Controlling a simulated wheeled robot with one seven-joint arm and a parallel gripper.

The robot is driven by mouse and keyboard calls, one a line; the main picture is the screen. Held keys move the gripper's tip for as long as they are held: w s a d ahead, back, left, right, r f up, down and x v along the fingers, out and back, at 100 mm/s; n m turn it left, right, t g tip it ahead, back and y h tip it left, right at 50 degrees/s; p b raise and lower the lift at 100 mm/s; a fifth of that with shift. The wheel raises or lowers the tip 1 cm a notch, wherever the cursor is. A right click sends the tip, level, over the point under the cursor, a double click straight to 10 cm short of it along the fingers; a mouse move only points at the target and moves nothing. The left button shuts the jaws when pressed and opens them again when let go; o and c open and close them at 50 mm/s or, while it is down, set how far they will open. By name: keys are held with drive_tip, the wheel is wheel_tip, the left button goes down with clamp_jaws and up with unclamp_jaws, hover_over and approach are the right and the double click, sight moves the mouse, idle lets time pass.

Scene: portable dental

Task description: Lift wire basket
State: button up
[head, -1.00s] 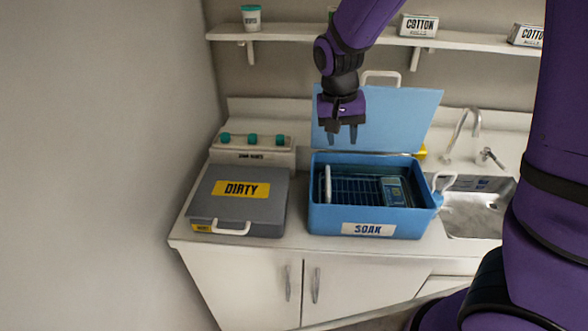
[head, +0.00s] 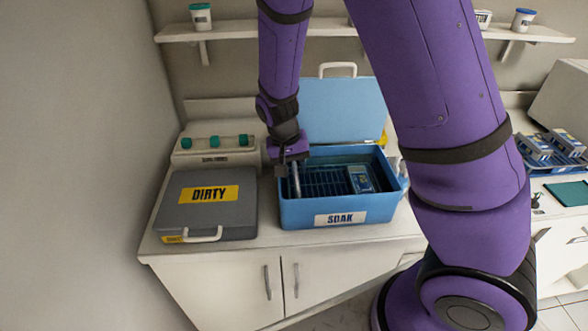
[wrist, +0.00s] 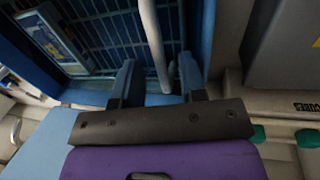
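The wire basket (head: 325,181) sits inside the blue SOAK tub (head: 290,214), whose lid (head: 345,108) stands open behind. Its dark grid shows in the wrist view (wrist: 105,38). The basket's pale upright handle (head: 296,182) is at the tub's left side. My gripper (head: 288,168) is low at the tub's left end. In the wrist view, the handle (wrist: 153,45) passes between my two spread fingers (wrist: 157,78), with gaps visible on both sides. A blue labelled pack (head: 360,180) lies at the basket's right; its label also shows in the wrist view (wrist: 48,38).
A grey DIRTY case (head: 180,215) stands just left of the tub. A white unit with green knobs (head: 214,148) is behind it. A shelf (head: 240,31) runs along the wall above. A blue rack with packs (head: 553,160) is at the far right.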

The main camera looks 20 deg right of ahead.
drive_tip(key=shift+d+f, duration=0.1)
drive_tip(key=shift+f, duration=0.3)
clamp_jaws()
drive_tip(key=shift+w+r, duration=0.1)
drive_tip(key=shift+r, duration=3.95)
drive_tip(key=c, duration=0.6)
unclamp_jaws()
drive_tip(key=shift+c, duration=0.2)
drive_tip(key=o, duration=0.6)
drive_tip(key=shift+o, duration=0.2)
wheel_tip(320, 180, up, 10)
drive_tip(key=a, duration=0.2)
drive_tip(key=shift+w+r, duration=0.2)
drive_tip(key=shift+r, duration=0.05)
